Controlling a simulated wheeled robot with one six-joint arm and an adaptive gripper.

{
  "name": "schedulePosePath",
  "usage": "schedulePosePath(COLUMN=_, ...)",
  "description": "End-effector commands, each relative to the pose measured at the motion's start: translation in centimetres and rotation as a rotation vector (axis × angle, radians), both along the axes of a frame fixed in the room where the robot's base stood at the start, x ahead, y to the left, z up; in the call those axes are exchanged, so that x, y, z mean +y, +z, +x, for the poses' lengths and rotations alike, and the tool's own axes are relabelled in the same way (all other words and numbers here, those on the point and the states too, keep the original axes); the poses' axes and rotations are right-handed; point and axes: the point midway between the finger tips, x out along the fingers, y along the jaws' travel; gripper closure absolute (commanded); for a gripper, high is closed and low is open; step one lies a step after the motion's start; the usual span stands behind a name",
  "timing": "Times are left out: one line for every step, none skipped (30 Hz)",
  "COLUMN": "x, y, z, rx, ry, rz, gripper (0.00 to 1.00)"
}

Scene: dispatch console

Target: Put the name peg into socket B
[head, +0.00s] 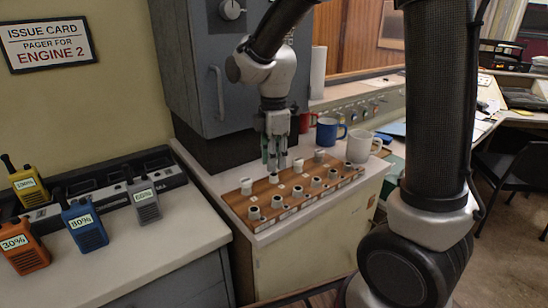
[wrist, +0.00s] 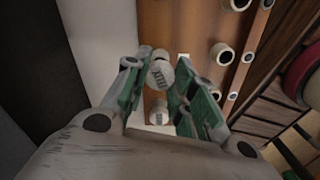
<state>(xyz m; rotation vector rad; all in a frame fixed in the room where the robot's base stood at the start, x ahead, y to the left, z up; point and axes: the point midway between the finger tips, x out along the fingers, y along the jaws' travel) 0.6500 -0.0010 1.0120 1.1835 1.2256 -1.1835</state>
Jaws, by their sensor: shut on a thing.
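A brown wooden board (head: 286,184) with rows of round pale sockets and white pegs lies on the counter in the head view; it also shows in the wrist view (wrist: 196,20). My gripper (head: 275,163) points down over the board's back row. In the wrist view its green-padded fingers (wrist: 160,85) are shut on a white peg (wrist: 160,73) with a printed label too small to read. Another white peg (wrist: 158,112) shows lower, between the fingers. Small label plates run along the board's front edge, and I cannot make out which socket is B.
A white mug (head: 361,146), a blue mug (head: 328,131) and a red mug (head: 306,122) stand behind the board. A grey cabinet (head: 200,80) rises close behind and left. Several radios, one of them blue (head: 84,226), stand on the left counter.

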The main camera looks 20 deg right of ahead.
Motion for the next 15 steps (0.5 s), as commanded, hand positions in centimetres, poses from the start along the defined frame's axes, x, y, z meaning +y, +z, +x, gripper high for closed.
schedulePosePath(x=0.00, y=0.01, z=0.00, rx=0.000, ry=0.000, rz=0.000, gripper=0.86)
schedulePosePath(x=0.00, y=0.01, z=0.00, rx=0.000, ry=0.000, rz=0.000, gripper=0.86)
schedulePosePath(x=0.00, y=0.01, z=0.00, rx=0.000, ry=0.000, rz=0.000, gripper=0.86)
schedulePosePath(x=0.00, y=0.01, z=0.00, rx=0.000, ry=0.000, rz=0.000, gripper=0.86)
schedulePosePath(x=0.00, y=0.00, z=0.00, rx=0.000, ry=0.000, rz=0.000, gripper=0.86)
schedulePosePath(x=0.00, y=-0.01, z=0.00, rx=0.000, ry=0.000, rz=0.000, gripper=0.86)
schedulePosePath(x=0.00, y=-0.03, z=0.00, rx=0.000, ry=0.000, rz=0.000, gripper=0.86)
schedulePosePath(x=0.00, y=-0.05, z=0.00, rx=0.000, ry=0.000, rz=0.000, gripper=0.86)
schedulePosePath(x=0.00, y=-0.10, z=0.00, rx=0.000, ry=0.000, rz=0.000, gripper=0.86)
schedulePosePath(x=0.00, y=-0.14, z=0.00, rx=0.000, ry=0.000, rz=0.000, gripper=0.86)
schedulePosePath(x=0.00, y=-0.19, z=0.00, rx=0.000, ry=0.000, rz=0.000, gripper=0.86)
schedulePosePath(x=0.00, y=-0.26, z=0.00, rx=0.000, ry=0.000, rz=0.000, gripper=0.86)
schedulePosePath(x=0.00, y=-0.32, z=0.00, rx=0.000, ry=0.000, rz=0.000, gripper=0.86)
schedulePosePath(x=0.00, y=-0.38, z=0.00, rx=0.000, ry=0.000, rz=0.000, gripper=0.86)
schedulePosePath(x=0.00, y=-0.46, z=0.00, rx=0.000, ry=0.000, rz=0.000, gripper=0.86)
